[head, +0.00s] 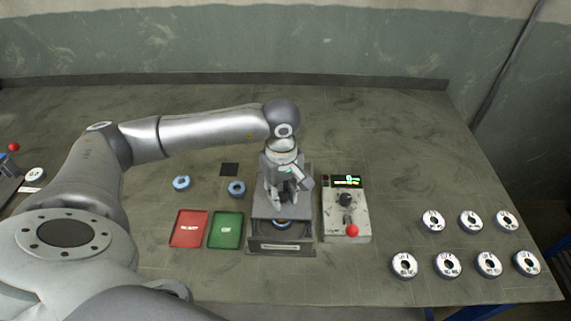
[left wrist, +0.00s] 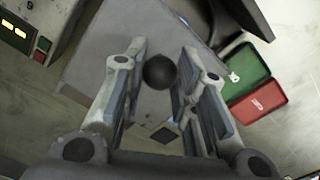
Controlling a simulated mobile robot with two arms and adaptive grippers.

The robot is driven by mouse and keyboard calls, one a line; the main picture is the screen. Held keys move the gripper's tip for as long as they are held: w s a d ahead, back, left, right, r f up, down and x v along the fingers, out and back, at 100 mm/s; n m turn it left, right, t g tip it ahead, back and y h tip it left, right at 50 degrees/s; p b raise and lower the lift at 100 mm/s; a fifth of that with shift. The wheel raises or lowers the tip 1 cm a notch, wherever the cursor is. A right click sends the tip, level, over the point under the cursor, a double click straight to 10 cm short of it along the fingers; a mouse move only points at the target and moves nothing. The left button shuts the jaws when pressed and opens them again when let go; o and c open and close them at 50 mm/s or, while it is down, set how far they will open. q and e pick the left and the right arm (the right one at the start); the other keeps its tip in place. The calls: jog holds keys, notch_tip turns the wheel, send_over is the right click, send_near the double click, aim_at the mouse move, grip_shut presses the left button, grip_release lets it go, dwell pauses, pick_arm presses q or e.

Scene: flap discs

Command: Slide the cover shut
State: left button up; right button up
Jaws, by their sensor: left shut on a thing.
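The grey sliding cover (head: 262,206) sits on the box-like station (head: 282,247) in the middle of the table. The front of the station is uncovered, and part of a disc (head: 283,224) with a blue rim shows in the dark opening. In the left wrist view the cover (left wrist: 105,50) is a flat grey plate with a round black knob (left wrist: 159,72). My left gripper (head: 284,200) reaches down over the cover. Its fingers (left wrist: 155,85) are shut on the knob, one on each side. In the head view the gripper hides the knob. My right gripper is not in view.
A control box (head: 345,215) with a lit display and red-balled lever stands close right of the station. Several white discs (head: 447,265) lie at right.

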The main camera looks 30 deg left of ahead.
pick_arm(q)
jog(key=shift+s+d+f, duration=0.1)
jog(key=shift+s+d, duration=0.45)
jog(key=shift+s, duration=0.4)
jog(key=shift+s+d, duration=0.55)
jog(key=shift+s, duration=0.35)
jog(key=o, duration=0.3)
jog(key=shift+s+d, duration=0.1)
jog(key=o, duration=0.5)
jog(key=shift+r+p, duration=1.75)
jog(key=shift+r, duration=2.35)
